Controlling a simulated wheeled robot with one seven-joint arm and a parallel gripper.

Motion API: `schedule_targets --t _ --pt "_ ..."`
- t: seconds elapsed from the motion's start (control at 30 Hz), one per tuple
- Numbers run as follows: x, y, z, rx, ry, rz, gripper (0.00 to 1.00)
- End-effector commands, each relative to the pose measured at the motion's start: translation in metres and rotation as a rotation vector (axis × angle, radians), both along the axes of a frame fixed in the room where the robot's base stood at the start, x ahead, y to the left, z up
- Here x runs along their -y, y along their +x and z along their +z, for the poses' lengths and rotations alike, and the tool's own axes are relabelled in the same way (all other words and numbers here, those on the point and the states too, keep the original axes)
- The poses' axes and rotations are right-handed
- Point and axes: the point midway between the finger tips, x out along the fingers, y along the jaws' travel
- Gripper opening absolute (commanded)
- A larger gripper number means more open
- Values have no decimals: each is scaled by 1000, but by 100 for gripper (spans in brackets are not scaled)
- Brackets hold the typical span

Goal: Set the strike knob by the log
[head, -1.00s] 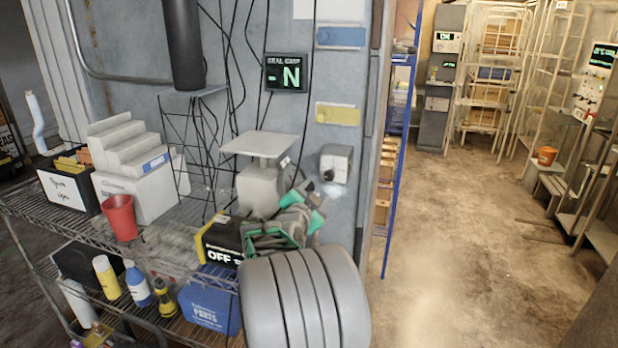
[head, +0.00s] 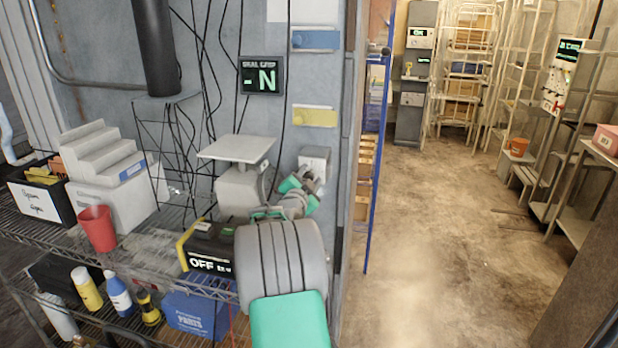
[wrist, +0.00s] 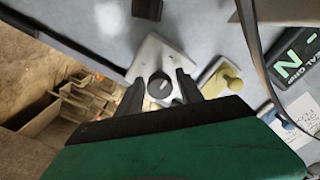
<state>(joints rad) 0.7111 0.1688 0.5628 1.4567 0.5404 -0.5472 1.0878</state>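The strike knob (wrist: 158,87) is a dark round knob on a pale plate (wrist: 160,55) in the wrist view. In the head view a small white box (head: 315,157) on the wall seems to be its housing, its front partly hidden by my arm. My gripper (head: 303,180) is at that box. In the wrist view its two dark fingers (wrist: 160,90) stand apart, one on each side of the knob. I cannot tell whether they touch it. A white paper sheet with writing (wrist: 297,118) is on the wall; I cannot tell whether it is the log.
A "SEAL GRIP" display (head: 262,76) reads "-N". Blue (head: 316,40) and yellow (head: 314,116) plates are on the wall. A flat-topped stand (head: 236,149), an "OFF" box (head: 207,250) and a red cup (head: 97,228) are on the wire shelf. Open floor (head: 430,240) lies right.

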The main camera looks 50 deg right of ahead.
Motion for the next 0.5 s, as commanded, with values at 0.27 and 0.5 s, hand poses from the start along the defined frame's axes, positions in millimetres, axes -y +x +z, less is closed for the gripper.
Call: schedule_targets --t 0.27,0.5 --pt "0 0 0 0 0 0 20" --pt "0 0 0 0 0 0 1"
